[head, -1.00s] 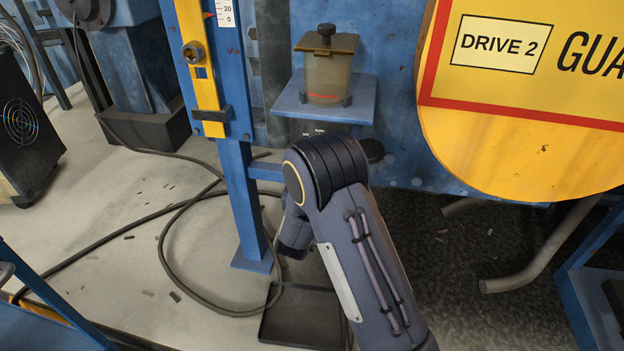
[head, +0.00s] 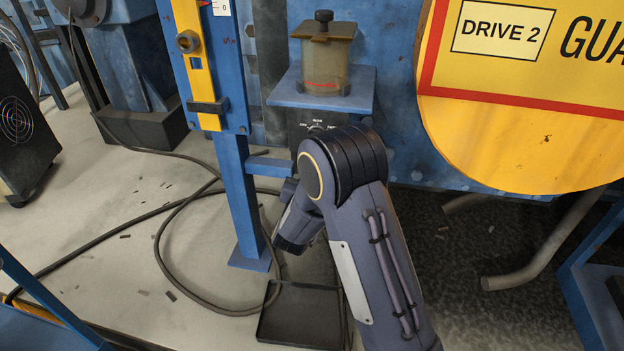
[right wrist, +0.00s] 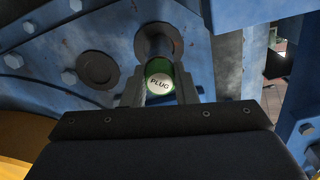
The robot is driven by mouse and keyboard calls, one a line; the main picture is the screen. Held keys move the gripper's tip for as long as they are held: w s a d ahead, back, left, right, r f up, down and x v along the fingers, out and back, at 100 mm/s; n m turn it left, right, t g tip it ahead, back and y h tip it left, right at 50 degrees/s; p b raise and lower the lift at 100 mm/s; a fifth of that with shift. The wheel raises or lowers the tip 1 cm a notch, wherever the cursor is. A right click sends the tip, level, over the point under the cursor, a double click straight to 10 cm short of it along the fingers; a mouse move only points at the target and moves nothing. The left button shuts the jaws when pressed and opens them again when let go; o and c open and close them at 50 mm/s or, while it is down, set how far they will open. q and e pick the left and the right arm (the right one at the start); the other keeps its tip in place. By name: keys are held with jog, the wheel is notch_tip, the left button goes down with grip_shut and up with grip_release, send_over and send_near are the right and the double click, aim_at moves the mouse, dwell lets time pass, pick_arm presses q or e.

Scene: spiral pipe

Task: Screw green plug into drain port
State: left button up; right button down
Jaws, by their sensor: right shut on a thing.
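Straight beyond the plug is the drain port (right wrist: 158,42), a dark short pipe with a round flange on the blue housing. The plug overlaps the pipe's end in this view. I cannot tell whether its thread is engaged. In the head view my right arm hides the gripper, plug and port. My left gripper is in neither view.
A blue shelf (head: 355,90) carrying a cup-like reservoir (head: 325,62) stands above my arm. A blue post (head: 240,200) is at left. A black tray (head: 300,315) and a looped cable (head: 165,255) lie on the floor. A yellow guard (head: 520,150) hangs at right.

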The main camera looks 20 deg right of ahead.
jog(key=m+b, duration=0.5)
jog(key=m, duration=0.4)
jog(key=m+b, duration=0.5)
jog(key=m, duration=0.4)
jog(key=m+b, duration=0.6)
jog(key=m, duration=0.3)
jog(key=shift+w+a+r+m, duration=0.1)
jog(key=shift+w+r+m, duration=0.05)
jog(key=shift+r+m, duration=0.15)
jog(key=c, duration=1.1)
grip_release()
jog(key=shift+f, duration=0.1)
